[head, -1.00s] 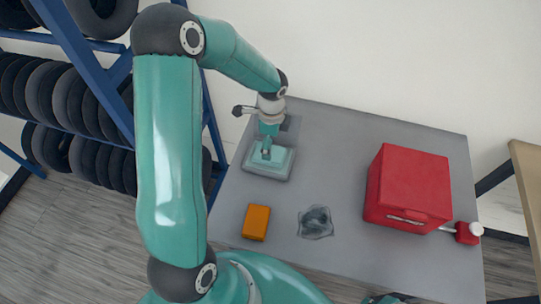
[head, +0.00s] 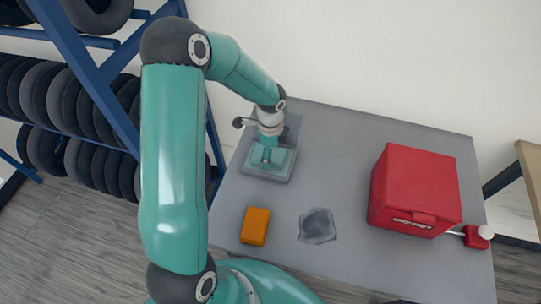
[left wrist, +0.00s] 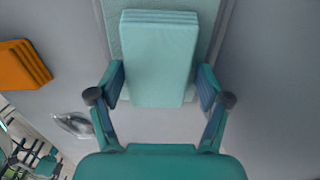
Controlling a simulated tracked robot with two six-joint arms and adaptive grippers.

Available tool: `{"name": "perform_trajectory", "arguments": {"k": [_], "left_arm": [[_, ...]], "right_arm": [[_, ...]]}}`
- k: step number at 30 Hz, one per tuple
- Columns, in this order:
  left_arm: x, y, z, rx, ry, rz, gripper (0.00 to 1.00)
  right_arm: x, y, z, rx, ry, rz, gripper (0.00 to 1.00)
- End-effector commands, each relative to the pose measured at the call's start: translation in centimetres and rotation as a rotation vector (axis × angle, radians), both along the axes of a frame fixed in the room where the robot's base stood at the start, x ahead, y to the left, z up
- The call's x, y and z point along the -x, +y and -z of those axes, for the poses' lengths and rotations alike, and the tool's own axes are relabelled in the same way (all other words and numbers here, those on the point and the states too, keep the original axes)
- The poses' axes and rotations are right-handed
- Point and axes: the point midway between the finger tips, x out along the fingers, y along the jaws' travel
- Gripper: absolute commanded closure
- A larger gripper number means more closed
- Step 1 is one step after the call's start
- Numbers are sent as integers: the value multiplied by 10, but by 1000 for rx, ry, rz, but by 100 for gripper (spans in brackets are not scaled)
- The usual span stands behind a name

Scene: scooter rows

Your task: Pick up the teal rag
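The teal rag (left wrist: 160,60) is a folded, layered pad. In the left wrist view it lies between the two fingers of my left gripper (left wrist: 161,80), which is open with a gap on both sides of the rag. In the head view the rag (head: 279,158) is partly hidden by my left gripper (head: 267,154), which points down over it. It rests on a grey tray (head: 262,173) at the table's back left. A teal and dark shape at the lower left of the left wrist view may be my right gripper (left wrist: 32,158); its fingers are unclear.
An orange folded cloth (head: 255,226) and a grey, glassy-looking patch (head: 318,226) lie on the grey table (head: 345,145) nearer me. A red box (head: 415,190) stands at right, beside a small red and white item (head: 479,235). A blue tyre rack (head: 85,75) stands left.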

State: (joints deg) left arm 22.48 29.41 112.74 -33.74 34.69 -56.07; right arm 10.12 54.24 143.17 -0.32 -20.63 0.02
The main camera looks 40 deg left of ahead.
Motion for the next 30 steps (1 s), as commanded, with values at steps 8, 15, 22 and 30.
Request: {"name": "perform_trajectory", "arguments": {"k": [8,15,22,30], "left_arm": [[0,0,0,0,0,0,62],[0,0,-2,0,-1,0,63],[-1,1,-19,-3,-3,-1,63],[-3,1,-75,-4,-10,0,63]], "right_arm": [[0,0,0,0,0,0,100],[0,0,0,0,0,0,100],[0,0,1,0,0,0,100],[0,0,6,0,0,0,100]]}}
